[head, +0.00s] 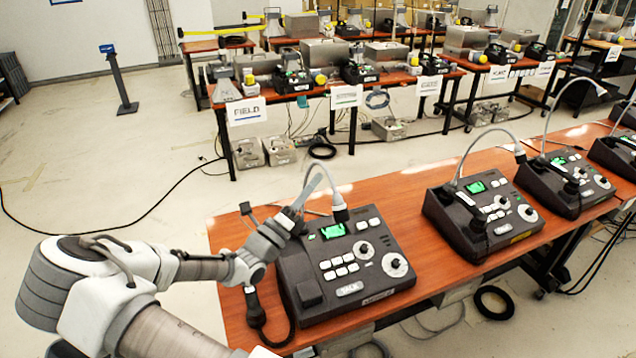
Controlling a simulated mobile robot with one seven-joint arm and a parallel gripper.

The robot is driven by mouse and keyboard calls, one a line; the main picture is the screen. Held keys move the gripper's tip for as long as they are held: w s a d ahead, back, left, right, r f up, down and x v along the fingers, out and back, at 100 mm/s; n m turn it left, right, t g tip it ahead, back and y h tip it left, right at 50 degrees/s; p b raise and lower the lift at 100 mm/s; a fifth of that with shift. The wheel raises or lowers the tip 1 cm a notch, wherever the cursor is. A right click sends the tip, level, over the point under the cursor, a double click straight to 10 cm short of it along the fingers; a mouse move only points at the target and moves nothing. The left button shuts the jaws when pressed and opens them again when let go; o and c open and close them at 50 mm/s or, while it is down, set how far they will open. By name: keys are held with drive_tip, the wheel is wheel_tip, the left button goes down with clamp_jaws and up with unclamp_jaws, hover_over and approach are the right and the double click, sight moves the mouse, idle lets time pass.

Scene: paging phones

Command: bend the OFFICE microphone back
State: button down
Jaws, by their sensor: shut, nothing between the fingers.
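The nearest paging phone (340,268) is a dark console with a lit green screen, white keys and a dial, near the left end of the front table. Its light grey gooseneck microphone (331,176) arches up and over, with its head hanging down above the console. My gripper (317,184) is shut and empty, its fingers pointing up beside the gooseneck under the arch; I cannot tell whether they touch it. A similar phone (482,219) with an arched microphone (480,139) stands to the right. The small front label (378,297) of the nearest phone is unreadable, so I cannot tell which is OFFICE.
More phones (565,184) stand along the brown table (424,277) to the right. A rear table has a FIELD sign (246,110). Open floor lies left.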

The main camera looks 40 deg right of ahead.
drive_tip(key=w+d+r+n+y+p, duration=0.1)
drive_tip(key=w+r+n+p, duration=0.1)
drive_tip(key=w+p, duration=0.2)
drive_tip(key=shift+w+d+r+t, duration=0.35)
drive_tip(key=shift+w+r+t, duration=0.05)
drive_tip(key=shift+w, duration=1.25)
